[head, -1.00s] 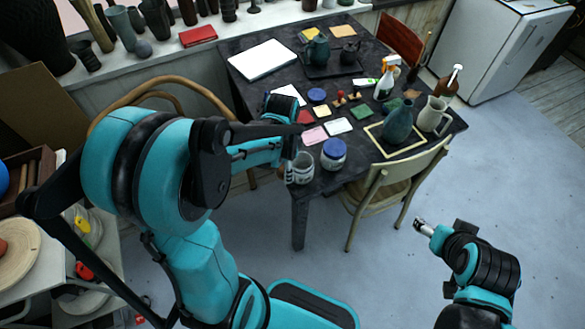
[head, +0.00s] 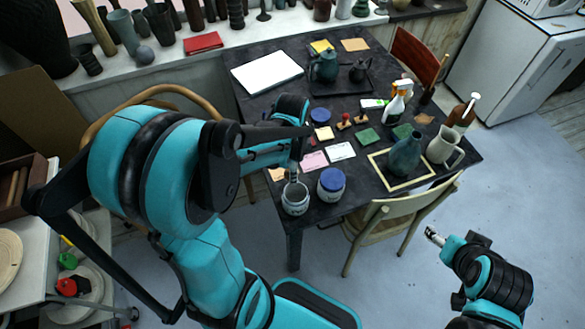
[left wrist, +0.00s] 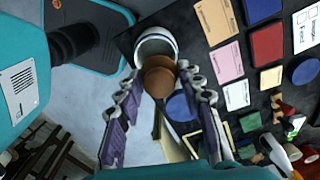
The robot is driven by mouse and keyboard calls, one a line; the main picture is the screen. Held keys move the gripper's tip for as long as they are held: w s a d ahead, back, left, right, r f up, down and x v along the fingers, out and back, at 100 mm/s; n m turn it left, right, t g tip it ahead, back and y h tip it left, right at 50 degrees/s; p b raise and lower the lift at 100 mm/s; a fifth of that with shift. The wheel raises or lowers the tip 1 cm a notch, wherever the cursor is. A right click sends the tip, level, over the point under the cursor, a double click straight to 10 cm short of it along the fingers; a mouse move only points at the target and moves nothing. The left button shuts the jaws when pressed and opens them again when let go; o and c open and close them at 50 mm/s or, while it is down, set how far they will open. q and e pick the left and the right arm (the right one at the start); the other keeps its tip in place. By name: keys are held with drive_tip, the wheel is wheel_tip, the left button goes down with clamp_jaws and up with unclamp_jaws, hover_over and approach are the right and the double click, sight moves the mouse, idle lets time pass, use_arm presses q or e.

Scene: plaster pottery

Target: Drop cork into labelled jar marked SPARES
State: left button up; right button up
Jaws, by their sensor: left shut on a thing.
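A brown round cork (left wrist: 159,80) sits between the fingertips of my left gripper (left wrist: 160,84) in the left wrist view, and the gripper is shut on it. A white open jar (head: 295,200) stands at the table's near left corner; dark writing on its front is too small to read. Its rim also shows in the left wrist view (left wrist: 155,40), partly covered by the cork. In the head view my left gripper (head: 294,171) is above this jar's mouth. My right gripper (head: 434,236) is away from the table at the lower right, its jaws too small to judge.
A jar with a blue lid (head: 331,184) stands just right of the open jar. Pink (head: 313,161) and white cards lie behind them. A teal vase (head: 404,155), a white pitcher (head: 443,146) and a spray bottle (head: 397,103) stand further right. A chair (head: 400,215) is at the front edge.

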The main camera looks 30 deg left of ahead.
use_arm(q)
drive_tip(key=f, duration=0.1)
drive_tip(key=f+b, duration=0.2)
drive_tip(key=shift+w+f, duration=0.25)
drive_tip(key=shift+f, duration=0.15)
drive_tip(key=shift+s+f+b, duration=0.1)
drive_tip(key=shift+f+b, duration=0.1)
drive_tip(key=shift+b, duration=0.2)
drive_tip(key=o, duration=1)
wheel_tip(320, 180, up, 12)
drive_tip(key=shift+r, duration=0.1)
